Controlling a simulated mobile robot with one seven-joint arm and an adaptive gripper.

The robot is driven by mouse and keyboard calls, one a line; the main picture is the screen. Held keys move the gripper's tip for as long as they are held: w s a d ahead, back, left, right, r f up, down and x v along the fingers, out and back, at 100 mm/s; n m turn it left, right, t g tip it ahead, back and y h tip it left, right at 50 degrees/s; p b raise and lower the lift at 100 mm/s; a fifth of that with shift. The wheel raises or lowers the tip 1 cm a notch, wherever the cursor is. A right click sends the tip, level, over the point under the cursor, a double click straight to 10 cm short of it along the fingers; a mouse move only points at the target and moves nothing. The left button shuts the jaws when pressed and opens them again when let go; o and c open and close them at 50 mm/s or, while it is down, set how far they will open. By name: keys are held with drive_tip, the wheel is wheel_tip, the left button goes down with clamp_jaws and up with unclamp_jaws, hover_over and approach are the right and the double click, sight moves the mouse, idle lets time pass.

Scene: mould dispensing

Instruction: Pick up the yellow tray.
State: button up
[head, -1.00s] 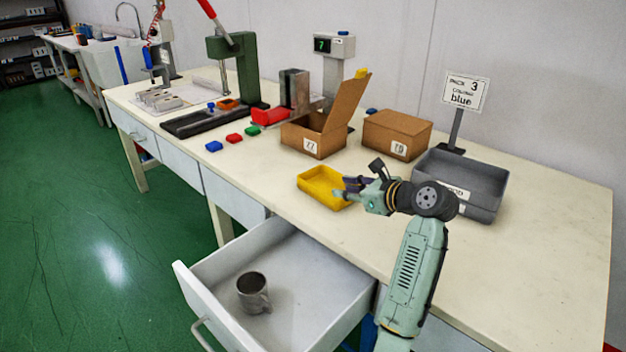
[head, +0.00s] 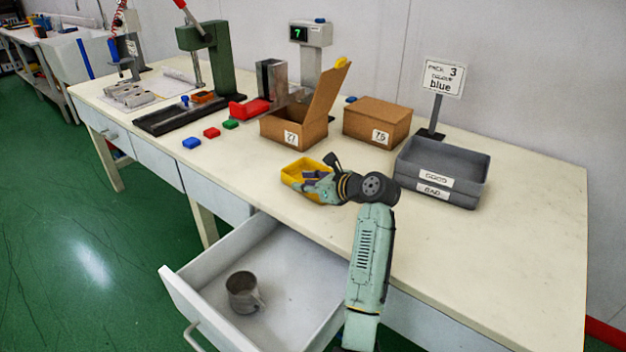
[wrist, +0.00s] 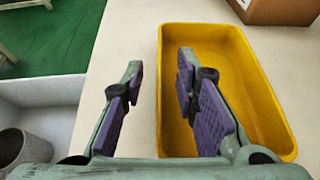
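The yellow tray (head: 291,177) lies on the bench top, in front of the cardboard boxes. It also fills the right half of the wrist view (wrist: 262,85) and looks empty. My gripper (wrist: 160,66) is open with purple pads. In the wrist view its right finger is over the inside of the tray and its left finger is outside, so the tray's left wall lies between them. Their height against the rim is hard to tell. In the head view my gripper (head: 316,181) covers the tray's right part.
An open carton (head: 285,128) and a closed carton (head: 375,122) stand behind the tray. Grey stacked bins (head: 440,160) stand to the right. An open drawer (head: 285,285) with a metal mug (head: 241,293) juts out in front. The bench's right front is clear.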

drive_tip(key=shift+x, duration=1.25)
drive_tip(key=shift+c, duration=0.6)
clamp_jaws()
